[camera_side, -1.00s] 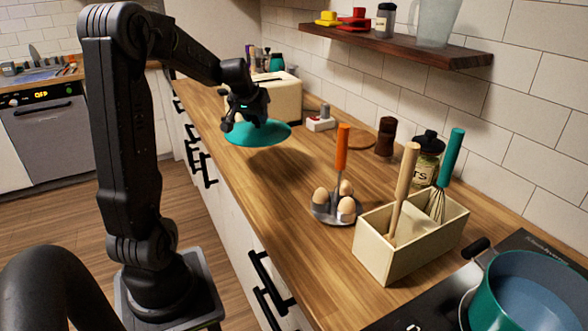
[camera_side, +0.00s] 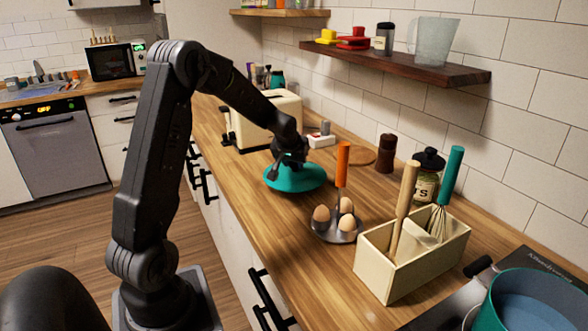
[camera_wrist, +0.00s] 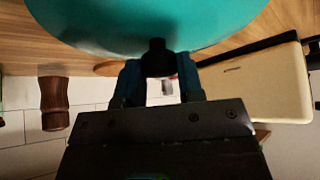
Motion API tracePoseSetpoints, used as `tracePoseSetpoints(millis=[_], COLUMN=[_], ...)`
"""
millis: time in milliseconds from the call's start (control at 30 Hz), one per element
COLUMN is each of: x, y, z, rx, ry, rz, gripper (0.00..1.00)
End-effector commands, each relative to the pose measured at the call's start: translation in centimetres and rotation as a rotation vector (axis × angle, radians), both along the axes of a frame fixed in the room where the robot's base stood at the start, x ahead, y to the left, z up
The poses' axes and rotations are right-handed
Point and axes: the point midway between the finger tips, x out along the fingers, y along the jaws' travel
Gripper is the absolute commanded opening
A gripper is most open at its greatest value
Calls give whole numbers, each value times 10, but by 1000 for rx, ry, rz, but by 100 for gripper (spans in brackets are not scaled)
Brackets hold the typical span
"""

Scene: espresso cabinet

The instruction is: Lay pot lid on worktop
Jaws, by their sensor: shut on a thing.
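The teal pot lid (camera_side: 297,180) is at the middle of the wooden worktop (camera_side: 245,205) in the side view, low over it or on it; I cannot tell if it touches. My gripper (camera_side: 288,160) is above the lid and shut on its dark knob. In the wrist view the lid (camera_wrist: 150,22) fills the top, and its black knob (camera_wrist: 158,58) sits between the two fingers of my gripper (camera_wrist: 158,75). The teal pot (camera_side: 530,300) stands on the hob at the lower right.
An egg holder with an orange handle (camera_side: 342,165) stands close to the lid's right. A utensil box (camera_side: 410,260), a jar (camera_side: 426,175) and a brown mill (camera_side: 386,153) are further right. A cream toaster (camera_side: 268,120) is behind the lid. Worktop left of the lid is clear.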

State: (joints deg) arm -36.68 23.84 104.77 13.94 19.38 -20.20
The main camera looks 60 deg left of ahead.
Motion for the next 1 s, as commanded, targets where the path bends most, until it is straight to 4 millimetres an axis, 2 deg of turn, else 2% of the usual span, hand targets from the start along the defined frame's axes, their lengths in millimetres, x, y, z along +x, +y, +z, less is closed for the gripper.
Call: tracePoseSetpoints(millis=[100,167,533,567,800,1000], x=[0,0,0,0,-1,0], y=[0,0,0,0,0,0], z=[-19,-25,-29,-30,-30,-30], rx=[-2,-2,-1,-2,-1,-1], ry=[3,1,-1,1,0,0], rz=[-1,-1,-1,-1,-1,-1], gripper=[0,0,0,35,58,60])
